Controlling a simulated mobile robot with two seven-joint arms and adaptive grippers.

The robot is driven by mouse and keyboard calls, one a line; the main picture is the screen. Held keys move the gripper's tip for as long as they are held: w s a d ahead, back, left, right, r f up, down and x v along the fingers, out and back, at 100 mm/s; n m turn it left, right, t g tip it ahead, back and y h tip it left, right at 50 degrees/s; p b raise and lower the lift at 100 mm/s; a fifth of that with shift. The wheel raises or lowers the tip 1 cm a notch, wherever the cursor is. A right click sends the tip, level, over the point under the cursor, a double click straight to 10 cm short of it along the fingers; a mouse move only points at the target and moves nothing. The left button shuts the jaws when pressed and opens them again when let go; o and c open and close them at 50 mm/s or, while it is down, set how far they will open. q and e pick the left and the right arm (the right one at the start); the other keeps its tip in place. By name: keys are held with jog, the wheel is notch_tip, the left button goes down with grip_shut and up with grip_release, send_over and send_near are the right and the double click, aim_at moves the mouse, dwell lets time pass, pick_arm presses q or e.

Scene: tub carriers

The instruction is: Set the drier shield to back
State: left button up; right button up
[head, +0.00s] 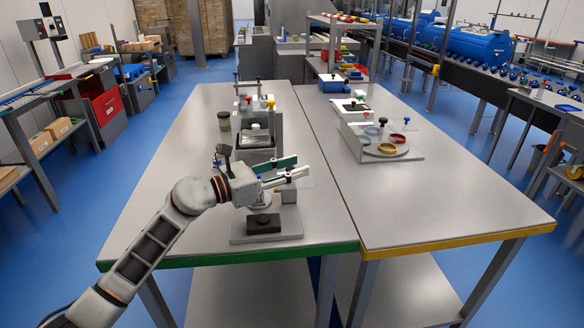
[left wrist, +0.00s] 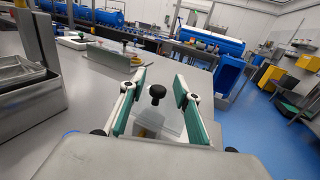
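No contact with the knob shows. My right gripper is out of view.
The yellow-edged right table (head: 430,205) holds a tray with coloured rings (head: 388,148). Its near part is clear.

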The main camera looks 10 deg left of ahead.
pick_arm(q)
jog(key=v, duration=1.2)
jog(key=shift+w, duration=0.1)
